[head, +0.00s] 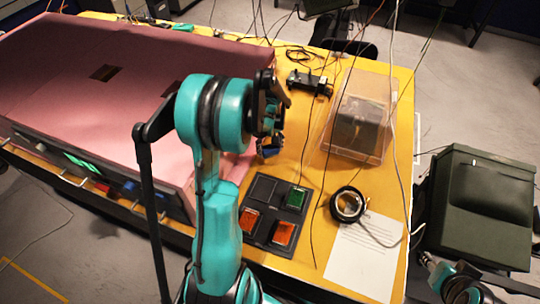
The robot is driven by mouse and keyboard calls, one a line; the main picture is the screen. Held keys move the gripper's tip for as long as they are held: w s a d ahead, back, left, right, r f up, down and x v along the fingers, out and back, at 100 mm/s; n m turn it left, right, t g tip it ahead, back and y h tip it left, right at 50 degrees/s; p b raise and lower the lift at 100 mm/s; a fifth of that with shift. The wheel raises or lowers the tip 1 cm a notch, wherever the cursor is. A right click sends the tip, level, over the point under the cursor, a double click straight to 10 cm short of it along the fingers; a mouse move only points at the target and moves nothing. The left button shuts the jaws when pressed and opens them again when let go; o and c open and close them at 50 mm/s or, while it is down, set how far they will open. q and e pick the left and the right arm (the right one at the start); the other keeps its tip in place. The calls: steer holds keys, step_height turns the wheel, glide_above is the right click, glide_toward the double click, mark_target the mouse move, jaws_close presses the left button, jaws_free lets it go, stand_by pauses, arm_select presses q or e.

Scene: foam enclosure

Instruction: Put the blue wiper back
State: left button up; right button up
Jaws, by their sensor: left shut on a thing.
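My left gripper (273,133) is over the yellow table, beside the right edge of the pink foam. It is shut on a small blue thing, which looks like the blue wiper (270,150); the gripper and wrist hide most of it. A dark tray (270,213) with square compartments lies on the table below the gripper. It holds a green wiper (296,198) and two orange ones (285,233) (249,219). Its upper left compartment (262,189) looks empty. My right gripper is not in view.
The pink foam enclosure (100,65) fills the table's left. A clear box (358,115), a black device (309,83), a black ring (348,204) and a white sheet (362,258) lie right of the tray. Thin cables hang across. A dark green case (480,205) stands beyond the table.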

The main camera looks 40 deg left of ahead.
mark_target(270, 160)
arm_select(q)
steer(key=shift+w+a+f, duration=0.1)
steer(key=shift+a+f, duration=0.05)
steer(key=shift+f, duration=0.25)
steer(key=shift+f+b, duration=0.45)
steer(key=shift+f, duration=1.3)
steer(key=shift+f, duration=0.1)
steer(key=o, duration=1.3)
